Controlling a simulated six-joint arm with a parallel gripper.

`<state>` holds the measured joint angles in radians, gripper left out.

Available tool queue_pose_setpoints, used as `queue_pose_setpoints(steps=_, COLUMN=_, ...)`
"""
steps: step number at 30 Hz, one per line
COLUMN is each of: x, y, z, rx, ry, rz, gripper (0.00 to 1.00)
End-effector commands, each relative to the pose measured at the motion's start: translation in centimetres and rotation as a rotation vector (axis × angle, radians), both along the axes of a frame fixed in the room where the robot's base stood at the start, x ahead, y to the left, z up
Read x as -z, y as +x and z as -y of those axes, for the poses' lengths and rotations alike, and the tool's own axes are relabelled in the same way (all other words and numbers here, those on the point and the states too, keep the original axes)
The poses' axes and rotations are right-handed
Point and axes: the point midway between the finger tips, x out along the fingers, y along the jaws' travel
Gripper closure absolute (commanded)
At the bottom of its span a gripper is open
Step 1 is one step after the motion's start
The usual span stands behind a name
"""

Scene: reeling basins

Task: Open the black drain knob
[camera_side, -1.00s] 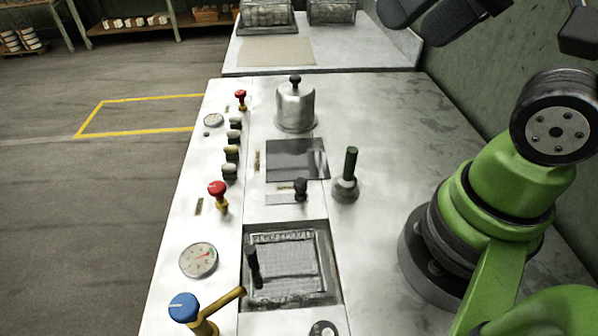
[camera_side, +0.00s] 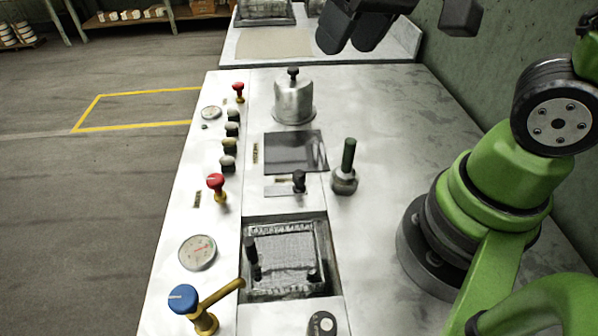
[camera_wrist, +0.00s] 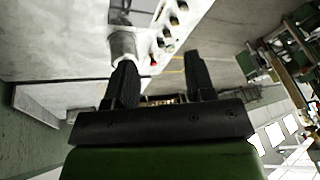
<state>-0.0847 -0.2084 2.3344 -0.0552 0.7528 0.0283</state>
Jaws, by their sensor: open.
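Several black knobs show in the side view, and I cannot tell for certain which is the drain knob. A small black knob (camera_side: 299,180) stands upright by a slotted plate between the two basins. A black upright handle (camera_side: 251,252) stands at the left edge of the near basin (camera_side: 328,222). My gripper (camera_side: 353,42) is high at the top, right of the metal lidded pot (camera_side: 294,100), far from these knobs. In the wrist view my gripper (camera_wrist: 161,72) shows two separated black fingers with nothing between them.
A green-handled lever (camera_side: 347,165) stands right of the far, dark basin (camera_side: 293,150). Red knobs (camera_side: 216,184), gauges (camera_side: 197,252) and a blue-capped valve (camera_side: 184,298) line the left side.

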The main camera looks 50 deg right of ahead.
Motion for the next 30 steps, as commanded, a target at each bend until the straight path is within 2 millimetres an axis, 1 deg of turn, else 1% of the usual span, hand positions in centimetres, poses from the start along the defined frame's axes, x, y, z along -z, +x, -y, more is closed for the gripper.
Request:
queue_pose_setpoints(steps=1, x=1.5, y=1.1, z=-0.3, rx=-0.025, ry=-0.020, rz=-0.052, gripper=0.51)
queue_pose_setpoints(steps=5, x=5.3, y=3.3, z=-0.9, rx=-0.087, ry=-0.068, rz=-0.153, gripper=0.51)
queue_pose_setpoints(steps=6, x=6.6, y=3.9, z=-1.2, rx=-0.108, ry=-0.083, rz=-0.181, gripper=0.51)
queue_pose_setpoints(steps=9, x=9.7, y=4.8, z=-1.7, rx=-0.154, ry=-0.113, rz=-0.248, gripper=0.51)
queue_pose_setpoints(steps=12, x=12.4, y=5.3, z=-2.1, rx=-0.191, ry=-0.137, rz=-0.299, gripper=0.51)
queue_pose_setpoints(steps=15, x=14.2, y=5.4, z=-2.3, rx=-0.218, ry=-0.151, rz=-0.329, gripper=0.51)
queue_pose_setpoints(steps=23, x=16.5, y=5.4, z=-2.4, rx=-0.234, ry=-0.161, rz=-0.352, gripper=0.51)
queue_pose_setpoints(steps=30, x=20.7, y=5.3, z=-2.4, rx=-0.232, ry=-0.159, rz=-0.355, gripper=0.51)
